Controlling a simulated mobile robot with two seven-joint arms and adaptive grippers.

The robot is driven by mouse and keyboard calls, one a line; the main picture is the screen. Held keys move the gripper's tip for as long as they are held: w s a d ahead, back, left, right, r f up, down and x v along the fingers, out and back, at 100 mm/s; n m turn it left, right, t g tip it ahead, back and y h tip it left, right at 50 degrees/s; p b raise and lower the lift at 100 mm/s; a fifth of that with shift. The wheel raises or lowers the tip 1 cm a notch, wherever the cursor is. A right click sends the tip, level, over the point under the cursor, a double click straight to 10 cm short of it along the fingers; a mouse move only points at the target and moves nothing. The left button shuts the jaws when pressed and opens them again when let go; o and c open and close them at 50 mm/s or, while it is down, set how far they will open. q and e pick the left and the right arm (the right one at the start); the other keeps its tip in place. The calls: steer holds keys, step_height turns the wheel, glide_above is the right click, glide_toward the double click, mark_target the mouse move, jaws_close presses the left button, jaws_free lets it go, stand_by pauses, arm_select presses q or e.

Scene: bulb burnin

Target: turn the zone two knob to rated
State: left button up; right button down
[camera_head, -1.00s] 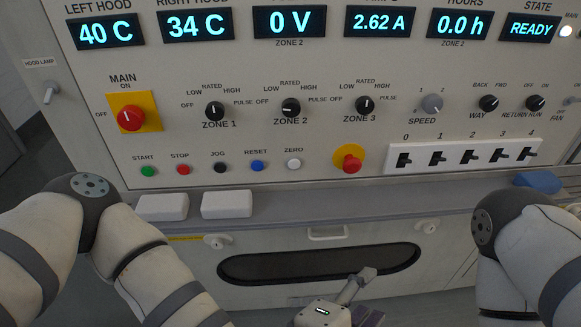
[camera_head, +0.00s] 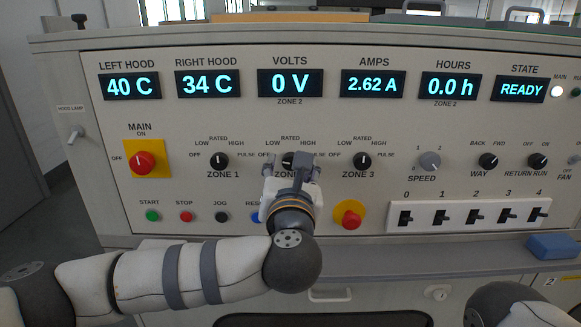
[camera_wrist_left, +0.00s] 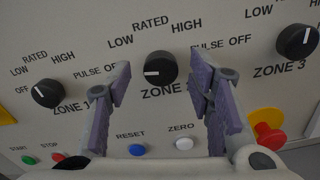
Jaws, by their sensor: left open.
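The zone two knob (camera_wrist_left: 160,67) is black and round, with its white mark pointing left, toward OFF. My left gripper (camera_wrist_left: 160,85) is open in front of it. In the left wrist view the knob shows between and just beyond the two purple-padded fingers, with no visible contact. In the head view my left gripper (camera_head: 291,165) covers much of the knob and part of its labels. RATED stands above the knob in the wrist view. My right gripper is out of view; only part of my right arm shows at the lower right.
The zone one knob (camera_head: 218,161) and zone three knob (camera_head: 362,161) flank it. Below are the blue RESET button (camera_wrist_left: 137,150), white ZERO button (camera_wrist_left: 184,144) and a red mushroom button (camera_head: 349,215) on yellow. The volts display (camera_head: 290,84) reads 0 V.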

arm_select(q)
steer(key=shift+w, duration=0.25)
jaws_close()
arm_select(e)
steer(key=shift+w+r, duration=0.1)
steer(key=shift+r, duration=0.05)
arm_select(q)
steer(key=m+p, duration=0.2)
steer(key=m, duration=0.1)
steer(key=shift+r+m, duration=0.3)
steer(key=shift+r, duration=0.05)
steer(key=m+p, duration=0.2)
steer(key=m, duration=0.2)
steer(key=shift+m, duration=0.3)
steer(key=m+p, duration=0.2)
steer(key=m, duration=0.2)
steer(key=shift+f, duration=0.1)
steer(key=shift+f+m+p, duration=0.15)
steer(key=shift+m+p, duration=0.3)
steer(key=shift+m, duration=1.35)
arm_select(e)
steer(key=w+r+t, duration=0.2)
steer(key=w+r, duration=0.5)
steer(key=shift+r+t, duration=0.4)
arm_select(q)
steer(key=shift+f, duration=0.1)
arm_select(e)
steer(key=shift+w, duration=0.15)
